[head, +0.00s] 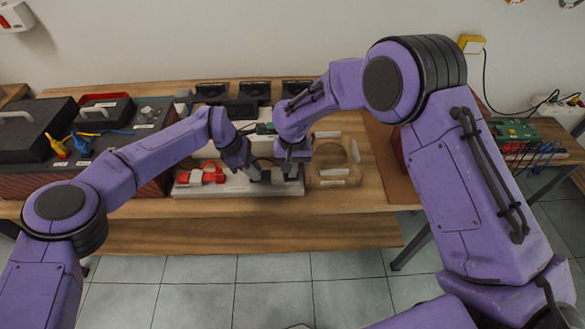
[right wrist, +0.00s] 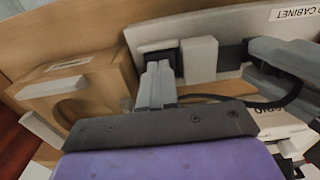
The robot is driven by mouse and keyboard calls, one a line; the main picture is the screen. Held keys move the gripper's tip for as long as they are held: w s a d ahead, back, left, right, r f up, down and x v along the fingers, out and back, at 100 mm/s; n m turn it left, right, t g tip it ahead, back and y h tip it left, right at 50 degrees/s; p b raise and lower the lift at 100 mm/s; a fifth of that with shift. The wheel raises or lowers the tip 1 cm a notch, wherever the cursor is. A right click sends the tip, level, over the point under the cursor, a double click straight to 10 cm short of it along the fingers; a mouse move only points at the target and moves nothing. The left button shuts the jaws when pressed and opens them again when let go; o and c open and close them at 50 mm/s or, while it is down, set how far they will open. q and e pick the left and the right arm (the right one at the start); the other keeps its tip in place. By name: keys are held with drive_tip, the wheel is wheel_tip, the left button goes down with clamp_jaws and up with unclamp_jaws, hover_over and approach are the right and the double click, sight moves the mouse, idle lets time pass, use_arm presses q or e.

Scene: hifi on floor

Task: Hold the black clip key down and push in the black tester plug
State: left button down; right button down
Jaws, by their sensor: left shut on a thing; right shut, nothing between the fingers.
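A pale board (head: 235,188) lies on the wooden bench with a light grey terminal block (right wrist: 200,58) on it. The black clip key (right wrist: 178,62) is a dark square at one end of the block in the right wrist view. My right gripper (head: 291,172) is shut and empty, its fingertips (right wrist: 158,68) at the key and partly hiding it; I cannot tell how far it is pressed. My left gripper (head: 256,175) is shut on the black tester plug (right wrist: 235,54) beside the block's other end. The plug's tip and hole are hidden.
A red terminal (head: 207,176) sits at the board's left. A wooden holder (right wrist: 85,85) with a round opening stands beside the board. A black cable (right wrist: 265,104) loops near the left gripper. Black cases (head: 35,130) stand at the left.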

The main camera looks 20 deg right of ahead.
drive_tip(key=shift+s+f, duration=0.3)
drive_tip(key=shift+f, duration=0.05)
use_arm(q)
drive_tip(key=c, duration=0.9)
unclamp_jaws()
drive_tip(key=v, duration=1.2)
drive_tip(key=shift+s+a, duration=0.1)
drive_tip(key=shift+r, duration=3)
use_arm(e)
wheel_tip(320, 180, up, 15)
drive_tip(key=shift+w+f, duration=0.15)
drive_tip(key=shift+w, duration=0.1)
